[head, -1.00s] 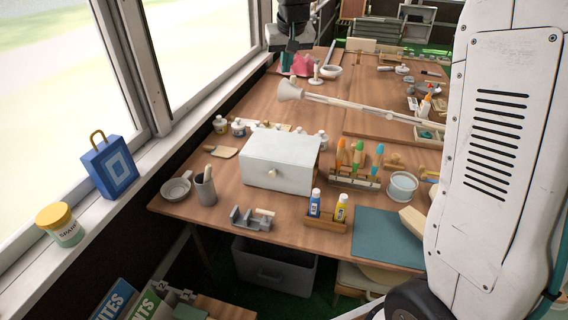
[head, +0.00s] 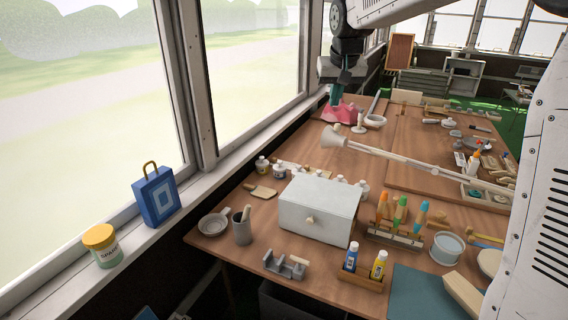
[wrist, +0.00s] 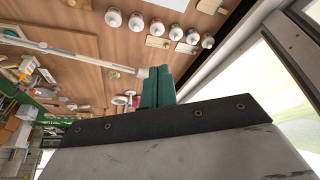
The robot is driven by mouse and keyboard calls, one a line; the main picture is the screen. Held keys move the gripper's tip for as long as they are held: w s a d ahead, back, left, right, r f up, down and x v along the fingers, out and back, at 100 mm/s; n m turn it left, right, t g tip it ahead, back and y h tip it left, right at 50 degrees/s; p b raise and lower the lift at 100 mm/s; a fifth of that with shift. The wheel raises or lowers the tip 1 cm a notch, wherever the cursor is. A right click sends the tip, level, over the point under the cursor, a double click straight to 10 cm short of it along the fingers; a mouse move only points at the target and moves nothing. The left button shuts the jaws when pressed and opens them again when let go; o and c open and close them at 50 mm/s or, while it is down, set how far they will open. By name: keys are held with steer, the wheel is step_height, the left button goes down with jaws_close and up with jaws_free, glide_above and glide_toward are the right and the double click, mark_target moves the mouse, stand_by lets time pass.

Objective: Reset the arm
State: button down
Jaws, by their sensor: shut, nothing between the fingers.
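My gripper (head: 337,94) hangs at the top of the head view, over the far left end of the wooden table (head: 266,228). Its green fingers also show in the wrist view (wrist: 157,87), closed together with nothing held. In the head view the fingers overlap a pink object (head: 350,116) behind them; I cannot tell whether they touch it. The white drawer box (head: 316,208) stands on the table, nearer than the gripper.
A white lamp arm (head: 400,160) crosses above the table. A blue lantern-like box (head: 157,197) and a yellow-lidded jar (head: 103,246) sit on the windowsill.

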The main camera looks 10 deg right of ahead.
steer(key=s+f+g, duration=0.1)
steer(key=s+f, duration=0.3)
steer(key=s, duration=1.7)
steer(key=s+f+n+g, duration=0.1)
steer(key=s+f, duration=0.3)
steer(key=s, duration=1.8)
steer(key=shift+a+f+g, duration=0.2)
steer(key=shift+a+g, duration=0.15)
steer(key=shift+g, duration=0.25)
